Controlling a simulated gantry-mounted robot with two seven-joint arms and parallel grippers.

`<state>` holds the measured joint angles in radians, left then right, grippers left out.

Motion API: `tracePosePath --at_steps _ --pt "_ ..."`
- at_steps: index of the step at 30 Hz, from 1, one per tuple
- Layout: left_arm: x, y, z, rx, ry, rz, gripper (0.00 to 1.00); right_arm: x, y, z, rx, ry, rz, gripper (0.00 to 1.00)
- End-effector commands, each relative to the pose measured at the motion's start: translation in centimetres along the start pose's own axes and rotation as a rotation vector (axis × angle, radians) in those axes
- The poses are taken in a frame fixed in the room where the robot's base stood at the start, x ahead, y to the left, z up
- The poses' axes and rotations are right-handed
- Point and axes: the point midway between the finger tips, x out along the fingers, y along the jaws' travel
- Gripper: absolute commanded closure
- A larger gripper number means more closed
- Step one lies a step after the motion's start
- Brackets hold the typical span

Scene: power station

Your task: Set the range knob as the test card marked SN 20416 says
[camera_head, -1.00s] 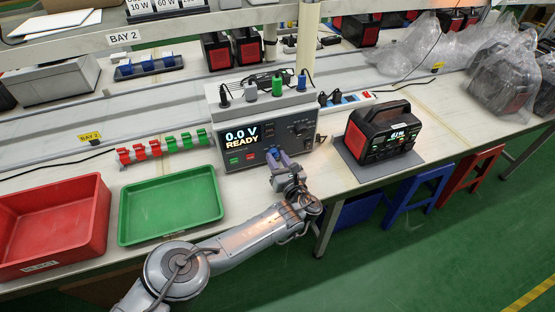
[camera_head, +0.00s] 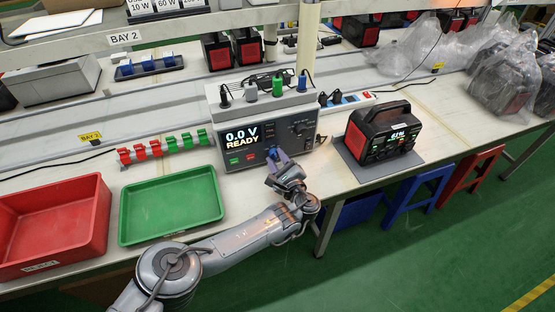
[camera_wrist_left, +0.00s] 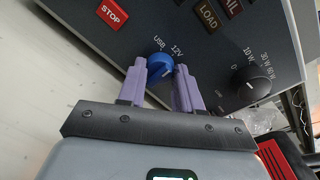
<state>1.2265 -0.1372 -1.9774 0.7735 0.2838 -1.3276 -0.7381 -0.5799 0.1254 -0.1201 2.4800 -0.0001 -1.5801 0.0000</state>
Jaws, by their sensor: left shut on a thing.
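The tester (camera_head: 232,172) stands mid-bench, its display (camera_head: 242,136) reading 0.0 V READY. In the left wrist view, a blue knob (camera_wrist_left: 160,67) on its front panel has USB and 12V printed around it. A black knob (camera_wrist_left: 253,86) to its right is marked 0, 10 W, 30 W and 60 W. My left gripper (camera_wrist_left: 160,72) is shut on the blue knob, one purple finger on each side. In the head view the left gripper (camera_head: 277,156) hides that knob. No card reading SN 20416 is legible. My right gripper is out of view.
A green tray (camera_head: 213,216) and a red bin (camera_head: 40,268) lie left of the tester. A black and red power station (camera_head: 372,145) stands on a grey mat (camera_head: 362,182) to the right. Red and green clips (camera_head: 165,145) line the bench. Cables top the tester.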

Motion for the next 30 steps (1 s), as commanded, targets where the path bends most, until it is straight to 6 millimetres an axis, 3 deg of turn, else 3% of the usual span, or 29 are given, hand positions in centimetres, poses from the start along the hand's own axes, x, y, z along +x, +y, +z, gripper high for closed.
tracePosePath --at_steps 18,30 --pt "0.01 0.19 0.02 -0.549 0.035 -0.005 0.96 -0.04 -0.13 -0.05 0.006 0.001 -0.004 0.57" --pt "0.01 0.22 0.05 -0.730 0.045 -0.008 0.96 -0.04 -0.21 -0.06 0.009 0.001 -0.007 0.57"
